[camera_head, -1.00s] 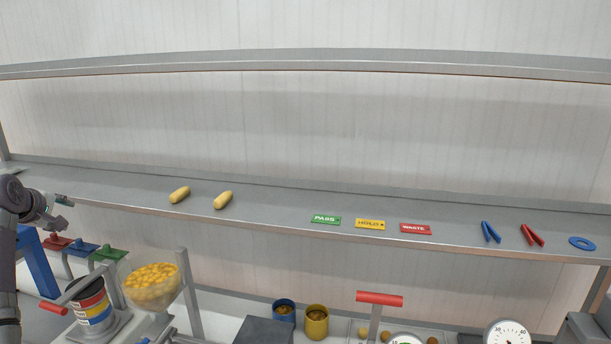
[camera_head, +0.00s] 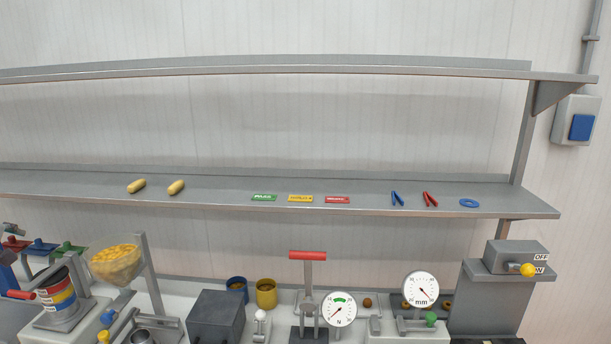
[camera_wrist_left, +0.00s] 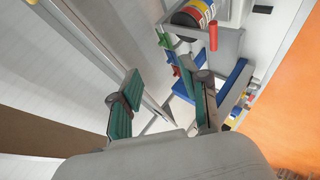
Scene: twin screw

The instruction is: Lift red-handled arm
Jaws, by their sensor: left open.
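Two red handles show in the head view. One red bar (camera_head: 308,255) tops an upright grey lever on a press at the bench's middle. Another red handle (camera_head: 20,294) is on an arm beside a striped drum (camera_head: 60,296) at lower left; a red handle also shows beside the drum in the left wrist view (camera_wrist_left: 213,36). My left gripper (camera_head: 12,229) is at the head view's left edge, mostly cut off, above the left end of the bench. In the left wrist view my left gripper (camera_wrist_left: 158,78) is open, with nothing between its fingers. My right gripper is not in view.
A bowl of yellow pieces (camera_head: 116,262) stands right of the drum. Red, blue and green topped stands (camera_head: 40,247) are near my left gripper. A shelf (camera_head: 225,200) with small items runs above the bench. Dials (camera_head: 421,289) and a switch box (camera_head: 516,257) are at right.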

